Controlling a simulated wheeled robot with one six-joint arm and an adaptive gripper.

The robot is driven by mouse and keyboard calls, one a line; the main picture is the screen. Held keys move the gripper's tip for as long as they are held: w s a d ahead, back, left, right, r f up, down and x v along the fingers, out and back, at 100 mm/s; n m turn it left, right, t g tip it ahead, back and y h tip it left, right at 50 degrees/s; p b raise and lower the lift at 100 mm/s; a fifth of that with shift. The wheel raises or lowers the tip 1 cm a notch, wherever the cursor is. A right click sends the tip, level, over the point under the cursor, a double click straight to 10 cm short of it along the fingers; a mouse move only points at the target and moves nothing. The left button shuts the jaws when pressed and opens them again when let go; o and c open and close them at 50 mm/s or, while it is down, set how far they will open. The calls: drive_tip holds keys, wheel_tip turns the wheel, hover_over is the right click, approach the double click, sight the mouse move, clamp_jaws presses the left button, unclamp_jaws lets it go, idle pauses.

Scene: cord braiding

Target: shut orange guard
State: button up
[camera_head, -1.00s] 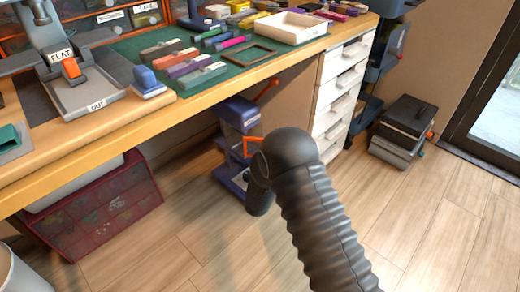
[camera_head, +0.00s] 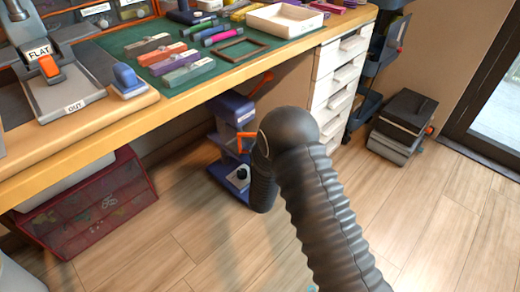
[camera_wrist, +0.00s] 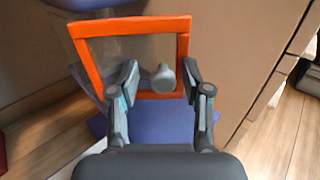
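The orange guard (camera_wrist: 93,68) is a square orange frame around a see-through pane in the wrist view. It stands on a blue machine (camera_head: 232,112) under the workbench, and part of the guard (camera_head: 246,136) shows in the head view beside my arm. A grey knob (camera_wrist: 163,77) appears within the lower part of the frame. My gripper (camera_wrist: 161,82) is open, its two fingers apart on either side of the knob and overlapping the frame's lower part in the picture. I cannot tell whether they touch it. My arm hides the gripper in the head view.
The workbench edge (camera_head: 190,98) runs above the machine. White drawers (camera_head: 339,80) stand to its right and a dark red crate (camera_head: 90,205) to its left. A blue base (camera_wrist: 155,118) lies below the guard. The wooden floor in front is mostly clear.

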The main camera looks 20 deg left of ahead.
drive_tip(key=shift+d, duration=0.15)
drive_tip(key=v, duration=1.2)
drive_tip(key=shift+w, duration=0.1)
